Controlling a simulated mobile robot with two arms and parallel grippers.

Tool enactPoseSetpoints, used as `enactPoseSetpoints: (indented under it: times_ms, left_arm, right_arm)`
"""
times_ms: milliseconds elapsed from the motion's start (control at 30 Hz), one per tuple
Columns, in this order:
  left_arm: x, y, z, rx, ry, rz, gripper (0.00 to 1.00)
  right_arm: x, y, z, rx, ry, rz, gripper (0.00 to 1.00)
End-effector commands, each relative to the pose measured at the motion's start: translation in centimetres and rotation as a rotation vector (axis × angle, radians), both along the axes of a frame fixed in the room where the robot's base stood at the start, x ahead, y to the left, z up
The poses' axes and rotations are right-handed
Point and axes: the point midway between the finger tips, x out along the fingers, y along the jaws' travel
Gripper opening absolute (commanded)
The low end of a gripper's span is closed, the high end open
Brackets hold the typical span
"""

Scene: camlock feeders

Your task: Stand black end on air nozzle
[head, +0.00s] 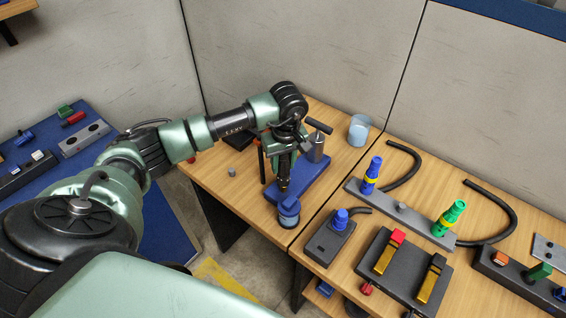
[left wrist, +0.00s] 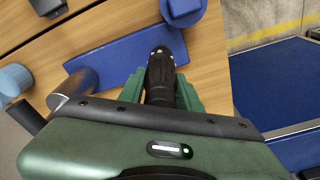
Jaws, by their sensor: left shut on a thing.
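My left gripper (head: 284,184) points down over the blue base plate on the left table. It is shut on a black end (left wrist: 161,68), a dark ribbed piece with a shiny tip, held between the green fingers (left wrist: 160,95) in the left wrist view. I cannot tell for sure which of these is the air nozzle. My right gripper is not in view.
The blue base plate (head: 309,184) holds a metal cylinder (head: 316,149) and has a blue round cup (head: 288,212) at its near end. A dark box with a blue knob (head: 341,218) and a black block with red and yellow parts (head: 402,272) stand nearby. Black hoses (head: 404,168) curve behind the rail.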

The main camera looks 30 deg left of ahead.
Motion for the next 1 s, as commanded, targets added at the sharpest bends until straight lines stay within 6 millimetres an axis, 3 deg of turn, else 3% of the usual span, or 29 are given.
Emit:
enactPoseSetpoints:
  times_ms: [1000]
  left_arm:
    - [0.0, 0.0, -1.9, 0.001, 0.0, -0.001, 0.0]
  right_arm:
    - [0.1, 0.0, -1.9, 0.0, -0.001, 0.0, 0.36]
